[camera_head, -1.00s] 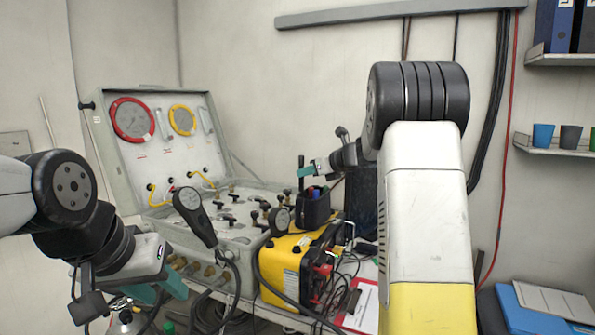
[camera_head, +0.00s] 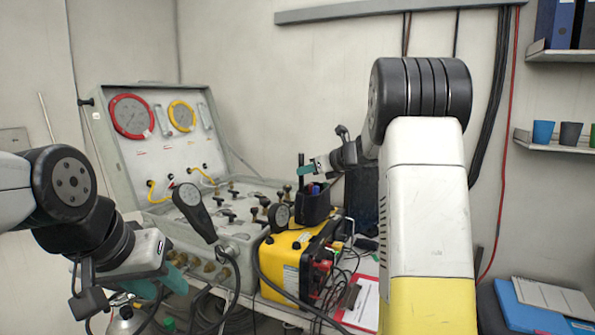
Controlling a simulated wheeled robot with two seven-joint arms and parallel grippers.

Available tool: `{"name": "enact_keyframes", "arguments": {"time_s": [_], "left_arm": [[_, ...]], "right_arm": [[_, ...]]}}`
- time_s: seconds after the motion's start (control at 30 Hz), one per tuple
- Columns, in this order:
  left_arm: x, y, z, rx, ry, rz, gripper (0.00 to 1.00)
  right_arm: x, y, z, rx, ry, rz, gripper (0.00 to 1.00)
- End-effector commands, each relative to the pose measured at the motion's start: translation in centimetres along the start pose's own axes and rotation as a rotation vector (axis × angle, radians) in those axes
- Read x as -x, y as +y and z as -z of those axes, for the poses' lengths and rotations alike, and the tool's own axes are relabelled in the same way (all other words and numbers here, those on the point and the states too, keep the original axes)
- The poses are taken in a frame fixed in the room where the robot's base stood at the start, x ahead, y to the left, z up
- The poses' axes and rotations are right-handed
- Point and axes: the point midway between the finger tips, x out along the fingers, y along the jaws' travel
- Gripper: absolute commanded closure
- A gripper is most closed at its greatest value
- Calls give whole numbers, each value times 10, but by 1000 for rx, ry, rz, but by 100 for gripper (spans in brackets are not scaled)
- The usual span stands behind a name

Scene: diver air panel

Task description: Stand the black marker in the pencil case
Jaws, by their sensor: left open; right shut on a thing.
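The black marker (camera_head: 301,160) is upright, gripped by my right gripper (camera_head: 305,171), whose teal fingertips close on it from the right. The black pencil case (camera_head: 313,209) stands on the yellow case and holds a blue and a red pen. The marker is over the left part of the pencil case. Its lower end is at or below the rim, and I cannot tell how deep it goes or whether it touches the bottom. My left gripper (camera_head: 160,282) is open and empty at the lower left, well away from the pencil case.
The yellow case (camera_head: 290,262) with cables sits beside the open grey air panel (camera_head: 145,135). A black handset (camera_head: 194,212) stands in front of the panel. A red clipboard (camera_head: 361,303) lies to the right. My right arm hides much of the right side.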

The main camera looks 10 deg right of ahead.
Motion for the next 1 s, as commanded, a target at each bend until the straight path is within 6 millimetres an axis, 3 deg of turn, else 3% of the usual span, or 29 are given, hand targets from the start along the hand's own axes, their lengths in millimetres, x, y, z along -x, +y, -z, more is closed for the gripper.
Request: {"name": "enact_keyframes", "arguments": {"time_s": [1.0], "left_arm": [[0,0,0,0,0,0,60]], "right_arm": [[-8,0,18,-1,0,0,100]]}}
